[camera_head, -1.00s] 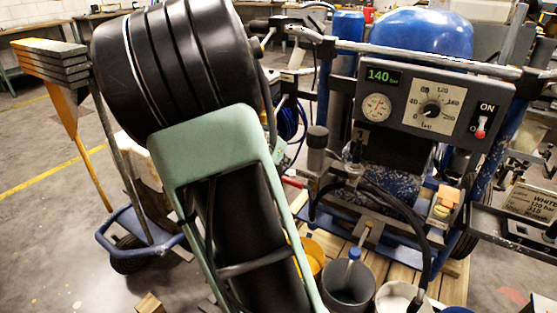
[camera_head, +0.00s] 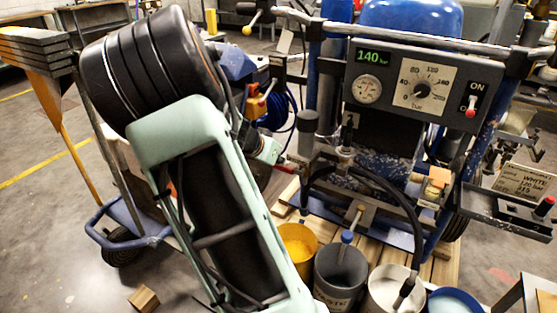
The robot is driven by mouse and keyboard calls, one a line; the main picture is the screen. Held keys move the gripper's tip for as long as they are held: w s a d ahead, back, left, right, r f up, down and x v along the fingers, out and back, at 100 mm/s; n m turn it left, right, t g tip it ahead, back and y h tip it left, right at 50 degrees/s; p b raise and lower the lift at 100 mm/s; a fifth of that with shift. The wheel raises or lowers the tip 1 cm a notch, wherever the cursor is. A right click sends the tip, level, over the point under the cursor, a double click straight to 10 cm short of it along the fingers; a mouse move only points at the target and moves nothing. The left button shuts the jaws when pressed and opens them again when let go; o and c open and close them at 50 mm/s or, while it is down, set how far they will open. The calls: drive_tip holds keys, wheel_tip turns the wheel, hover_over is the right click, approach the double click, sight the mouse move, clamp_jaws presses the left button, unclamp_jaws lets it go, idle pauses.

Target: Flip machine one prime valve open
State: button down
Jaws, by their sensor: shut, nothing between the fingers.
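My pale green and black arm (camera_head: 215,200) fills the left middle. A pale green part of it (camera_head: 263,149) shows close to the red handle; contact cannot be told.
A yellow bucket (camera_head: 299,243), a grey bucket (camera_head: 341,272) and a white bucket (camera_head: 393,290) stand below the manifold. A black hose (camera_head: 397,195) curves into the white one. The display (camera_head: 373,56) reads 140 bar. A blue-framed cart (camera_head: 125,228) stands at left.

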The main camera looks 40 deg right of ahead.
sight(278, 168)
drive_tip(key=shift+w+f+g, duration=0.15)
drive_tip(key=shift+f+g, duration=0.2)
drive_tip(key=shift+g, duration=0.05)
drive_tip(key=shift+w+a+f+n+g+h, duration=0.1)
drive_tip(key=shift+w+f+n+g+h, duration=0.1)
drive_tip(key=shift+f+n+g+h, duration=0.25)
drive_tip(key=shift+w+a+f+n+g+h, duration=0.15)
drive_tip(key=shift+f+n+g+h, duration=0.1)
drive_tip(key=shift+f+n+g, duration=0.3)
drive_tip(key=s+d+f+n+g+h+b, duration=0.1)
drive_tip(key=s+f+n+g+h+b, duration=0.2)
drive_tip(key=f+n+g+h+b, duration=0.2)
drive_tip(key=shift+s+d+f+n+g+h, duration=0.35)
drive_tip(key=shift+f+n+g+h, duration=0.25)
drive_tip(key=shift+f+g, duration=0.75)
drive_tip(key=shift+f, duration=0.2)
